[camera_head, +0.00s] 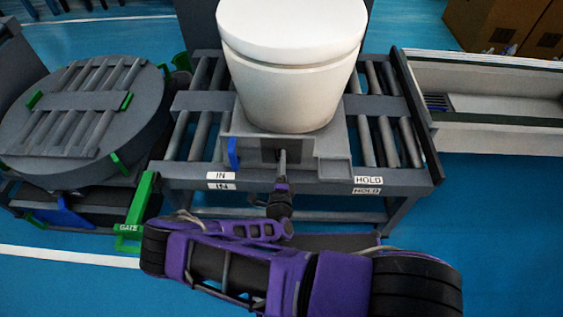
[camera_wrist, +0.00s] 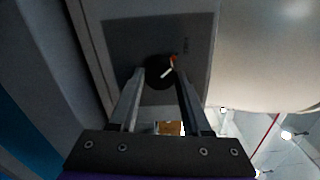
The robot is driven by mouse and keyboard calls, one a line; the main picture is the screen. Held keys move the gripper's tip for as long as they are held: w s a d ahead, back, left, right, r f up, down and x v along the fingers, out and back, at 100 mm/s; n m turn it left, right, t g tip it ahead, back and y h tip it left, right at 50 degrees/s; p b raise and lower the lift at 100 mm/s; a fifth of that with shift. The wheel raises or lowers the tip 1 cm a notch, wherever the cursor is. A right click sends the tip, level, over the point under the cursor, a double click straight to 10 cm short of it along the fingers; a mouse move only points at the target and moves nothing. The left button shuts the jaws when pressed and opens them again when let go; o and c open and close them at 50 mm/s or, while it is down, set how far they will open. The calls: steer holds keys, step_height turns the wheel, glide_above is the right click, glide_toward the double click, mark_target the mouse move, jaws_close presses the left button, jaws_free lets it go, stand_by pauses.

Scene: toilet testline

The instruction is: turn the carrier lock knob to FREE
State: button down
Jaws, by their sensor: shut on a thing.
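The carrier (camera_head: 332,146) is a grey block on the roller conveyor, with a white toilet (camera_head: 292,75) standing on it. Its front has a dark panel, which also shows in the wrist view (camera_wrist: 122,40). The lock knob (camera_wrist: 155,80) is a round black disc on this panel, with a white pointer line and a small orange-red mark near its upper right edge. My gripper (camera_wrist: 159,70) is shut on the knob, one finger on each side. In the head view my gripper (camera_head: 282,158) reaches the panel from the front. Lettering on the panel is too small to read.
The conveyor has an IN label (camera_head: 221,176) at left and a HOLD label (camera_head: 368,180) at right. A blue tab (camera_head: 233,153) is left of the panel. A green GATE bar (camera_head: 135,212) and a round turntable (camera_head: 85,115) stand left. A pale trough (camera_head: 500,105) is right.

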steer(key=shift+c, duration=1.8)
jaws_free()
steer(key=shift+s, duration=0.1)
steer(key=s, duration=1.7)
steer(key=shift+s+a+p, duration=0.15)
steer(key=shift+a+p, duration=0.15)
steer(key=shift+p, duration=0.1)
